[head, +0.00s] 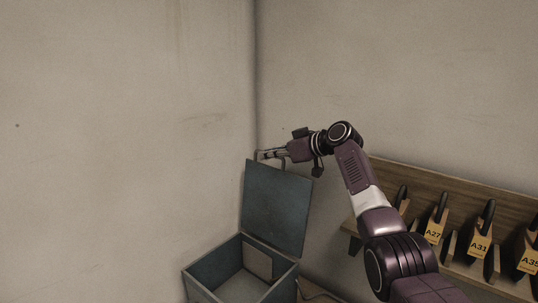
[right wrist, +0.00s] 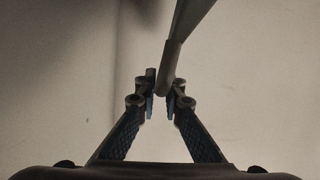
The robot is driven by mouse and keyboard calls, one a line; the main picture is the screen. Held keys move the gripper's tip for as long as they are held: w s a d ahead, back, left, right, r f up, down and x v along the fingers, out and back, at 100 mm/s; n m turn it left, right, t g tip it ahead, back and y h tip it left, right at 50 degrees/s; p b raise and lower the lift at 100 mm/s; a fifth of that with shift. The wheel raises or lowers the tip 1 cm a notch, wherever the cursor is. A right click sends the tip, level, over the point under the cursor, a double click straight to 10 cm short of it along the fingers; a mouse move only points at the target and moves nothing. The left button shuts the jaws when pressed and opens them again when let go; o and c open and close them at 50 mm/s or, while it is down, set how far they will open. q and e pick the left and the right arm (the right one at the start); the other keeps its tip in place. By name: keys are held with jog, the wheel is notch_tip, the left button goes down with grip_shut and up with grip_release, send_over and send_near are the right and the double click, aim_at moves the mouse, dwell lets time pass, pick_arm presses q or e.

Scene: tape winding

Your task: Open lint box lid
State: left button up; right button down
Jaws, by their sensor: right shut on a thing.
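The lint box (head: 212,283) is a blue-grey open-topped box at the bottom centre of the head view. Its lid (head: 277,208) stands raised, close to upright, hinged on the box's right side, and the inside of the box shows. My right gripper (head: 265,155) is at the lid's top edge, reaching in from the right. In the right wrist view its fingertips (right wrist: 160,93) are closed about the end of a grey bar, the lid's handle (right wrist: 171,65). My left gripper is not in view.
A wooden shelf rack (head: 455,190) on the right wall holds several dark items with yellow labels such as A27 and A31. My right arm passes in front of it. Plain walls meet in a corner behind the lid.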

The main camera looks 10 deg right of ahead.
jog(key=shift+f, duration=0.2)
jog(key=c, duration=2)
grip_release()
jog(key=shift+c, duration=0.2)
jog(key=shift+r, duration=0.1)
jog(key=v, duration=1.2)
jog(key=shift+w, duration=0.1)
